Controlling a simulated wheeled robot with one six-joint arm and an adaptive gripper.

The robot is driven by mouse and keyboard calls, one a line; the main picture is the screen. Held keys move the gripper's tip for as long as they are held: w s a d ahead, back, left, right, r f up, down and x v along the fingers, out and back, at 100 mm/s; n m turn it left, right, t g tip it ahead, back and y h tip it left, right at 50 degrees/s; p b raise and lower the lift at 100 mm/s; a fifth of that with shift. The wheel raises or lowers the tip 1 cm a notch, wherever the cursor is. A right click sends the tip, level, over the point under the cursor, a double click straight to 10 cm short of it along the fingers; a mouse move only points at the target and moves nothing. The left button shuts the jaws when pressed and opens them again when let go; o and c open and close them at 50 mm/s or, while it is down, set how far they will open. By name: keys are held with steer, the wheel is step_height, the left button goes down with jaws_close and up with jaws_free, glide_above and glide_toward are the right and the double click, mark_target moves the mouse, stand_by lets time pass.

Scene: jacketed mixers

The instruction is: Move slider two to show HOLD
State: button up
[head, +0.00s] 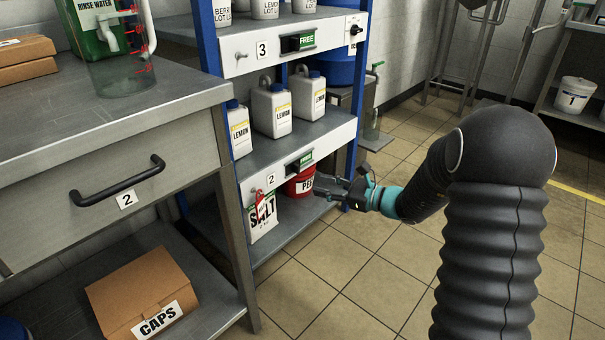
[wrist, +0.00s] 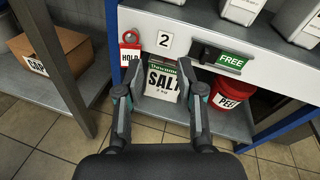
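Slider two (wrist: 208,55) is a black block in a slot on the white shelf front, right of the number 2 label (wrist: 164,41). The green FREE sign (wrist: 232,62) shows to its right. In the head view, slider two (head: 293,166) is on the lower shelf edge, also with green FREE showing. My gripper (wrist: 158,75) is open and empty, its two fingers wide apart. It points toward the shelf front, below and left of the slider in the wrist view, not touching it. In the head view my gripper (head: 324,190) is just right of the shelf front.
A red HOLD tag (wrist: 130,45) hangs left of the number 2. A SALT bag (wrist: 161,82) and a red bucket (wrist: 229,97) stand on the shelf below. Slider three (head: 290,44) above shows FREE. A CAPS box (head: 150,295) is left. Floor on the right is clear.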

mark_target(299, 169)
steer(key=w+d+f+m+t, duration=0.3)
steer(key=w+f+m+t, duration=0.15)
steer(key=w+f, duration=0.2)
steer(key=shift+m+g+h, duration=0.25)
steer(key=shift+g+h, duration=0.1)
steer(key=shift+h, duration=0.05)
steer(key=x, duration=0.9)
steer(key=b+x, duration=0.1)
steer(key=x, duration=0.3)
steer(key=shift+w+a+r, duration=0.15)
steer(key=shift+r, duration=0.15)
jaws_close()
